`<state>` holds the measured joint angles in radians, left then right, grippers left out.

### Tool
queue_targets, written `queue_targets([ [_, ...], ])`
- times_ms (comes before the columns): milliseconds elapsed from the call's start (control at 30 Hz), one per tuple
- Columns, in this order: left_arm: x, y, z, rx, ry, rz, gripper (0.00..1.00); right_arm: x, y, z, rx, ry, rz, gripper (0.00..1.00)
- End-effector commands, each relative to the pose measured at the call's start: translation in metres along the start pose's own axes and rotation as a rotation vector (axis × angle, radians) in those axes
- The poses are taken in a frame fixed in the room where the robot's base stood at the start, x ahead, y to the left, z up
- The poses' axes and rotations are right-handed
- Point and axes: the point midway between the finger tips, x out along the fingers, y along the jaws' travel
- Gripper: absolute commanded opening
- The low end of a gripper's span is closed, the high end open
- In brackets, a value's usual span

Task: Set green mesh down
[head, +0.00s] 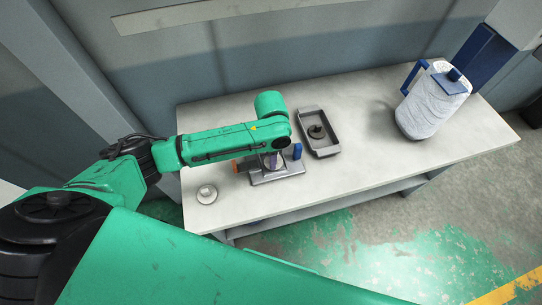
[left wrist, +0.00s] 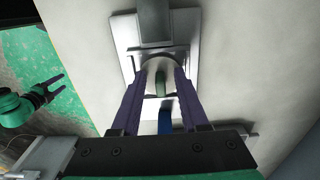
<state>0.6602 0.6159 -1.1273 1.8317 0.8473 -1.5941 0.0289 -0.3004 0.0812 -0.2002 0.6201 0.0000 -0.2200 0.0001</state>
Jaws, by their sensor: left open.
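A small dull green piece, likely the green mesh (left wrist: 160,86), shows between the fingers of my left gripper (left wrist: 160,82) in the left wrist view. It lies over a pale round part of a metal fixture. My left gripper is open, its two purple fingers on either side of this spot; whether they touch anything I cannot tell. In the head view my left gripper (head: 272,161) points down over the metal fixture (head: 279,176) on the table, and my arm hides the mesh. My right gripper (left wrist: 55,87) shows at the left of the left wrist view, its fingers apart and empty.
A grey tray (head: 324,151) with dark round pieces stands right of the fixture on the table (head: 350,185). A small white round part (head: 207,194) lies at the front left. The table between tray and spool is clear.

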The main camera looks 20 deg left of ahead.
Motion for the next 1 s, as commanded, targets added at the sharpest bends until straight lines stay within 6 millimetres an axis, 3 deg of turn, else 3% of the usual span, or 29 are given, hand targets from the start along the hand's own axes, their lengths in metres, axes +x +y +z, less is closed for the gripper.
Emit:
queue_targets([
  [167, -0.032, -0.001, -0.001, 0.0, 0.004, -0.004, 0.44, 0.001, 0.0, 0.0, 0.0, 0.0, -0.001, 0.62],
  [400, -0.097, -0.001, -0.001, 0.0, 0.004, -0.003, 0.44, 0.004, -0.001, 0.0, 0.0, 0.0, -0.002, 0.62],
  [500, -0.113, -0.001, -0.001, -0.001, 0.004, -0.001, 0.44, 0.004, -0.002, 0.0, 0.0, 0.001, -0.002, 0.62],
  [1000, -0.12, 0.0, 0.0, -0.001, 0.001, 0.001, 0.44, 0.004, -0.002, 0.0, 0.001, 0.001, -0.002, 0.62],
])
